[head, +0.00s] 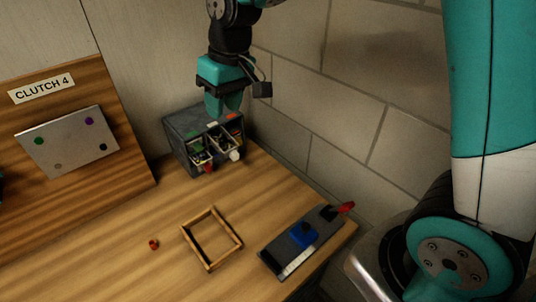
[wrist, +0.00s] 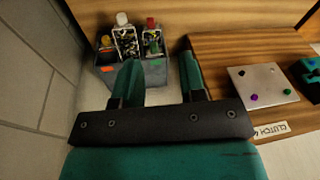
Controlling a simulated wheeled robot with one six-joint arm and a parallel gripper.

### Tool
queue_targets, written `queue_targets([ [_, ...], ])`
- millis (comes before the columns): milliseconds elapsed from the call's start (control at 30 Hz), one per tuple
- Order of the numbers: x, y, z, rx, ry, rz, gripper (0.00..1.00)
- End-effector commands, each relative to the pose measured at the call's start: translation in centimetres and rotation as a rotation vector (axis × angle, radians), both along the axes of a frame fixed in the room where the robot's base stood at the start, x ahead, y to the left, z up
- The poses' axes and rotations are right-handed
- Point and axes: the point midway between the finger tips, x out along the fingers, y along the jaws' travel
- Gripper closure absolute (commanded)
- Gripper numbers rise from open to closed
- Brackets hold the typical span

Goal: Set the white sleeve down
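A white round-ended piece (head: 235,155), possibly the white sleeve, sticks out at the front of a grey divided bin (head: 181,143). In the wrist view a white-topped piece (wrist: 122,18) shows at the far edge of the bin (wrist: 120,79), beside a red one (wrist: 151,23). I cannot tell whether it rests in the compartment or leans on its rim. My gripper (head: 229,112) is above the back of the bin, pointing down. In the wrist view its two teal fingers (wrist: 158,66) are wide apart with nothing held between them.
A small red ring (head: 153,244) and a square wooden frame (head: 187,238) lie on the wooden table (head: 110,265). A dark tray (head: 325,226) with a blue block (head: 302,235) is at the right edge. A CLUTCH 4 board (head: 125,140) stands left. The block wall is close behind.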

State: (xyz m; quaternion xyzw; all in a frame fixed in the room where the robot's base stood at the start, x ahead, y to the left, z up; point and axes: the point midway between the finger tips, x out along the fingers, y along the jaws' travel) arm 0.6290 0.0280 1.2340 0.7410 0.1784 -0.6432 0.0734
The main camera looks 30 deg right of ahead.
Motion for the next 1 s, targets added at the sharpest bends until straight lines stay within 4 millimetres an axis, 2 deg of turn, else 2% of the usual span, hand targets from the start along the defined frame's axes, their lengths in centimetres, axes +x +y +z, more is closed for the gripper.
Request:
queue_targets([
  [33, -2.9, 0.4, 1.3, 0.023, -0.001, 0.033, 0.62],
  [200, -12.6, 1.4, 3.4, 0.1, 0.016, 0.149, 0.62],
  [300, -17.3, 1.6, 3.7, 0.135, 0.024, 0.203, 0.62],
  [400, -20.5, 1.8, 3.7, 0.16, 0.032, 0.242, 0.62],
  [500, -22.4, 1.8, 3.5, 0.174, 0.037, 0.263, 0.62],
  [600, -23.0, 1.8, 3.5, 0.178, 0.039, 0.27, 0.62],
  [1000, -22.9, 1.8, 3.5, 0.178, 0.039, 0.27, 0.62],
])
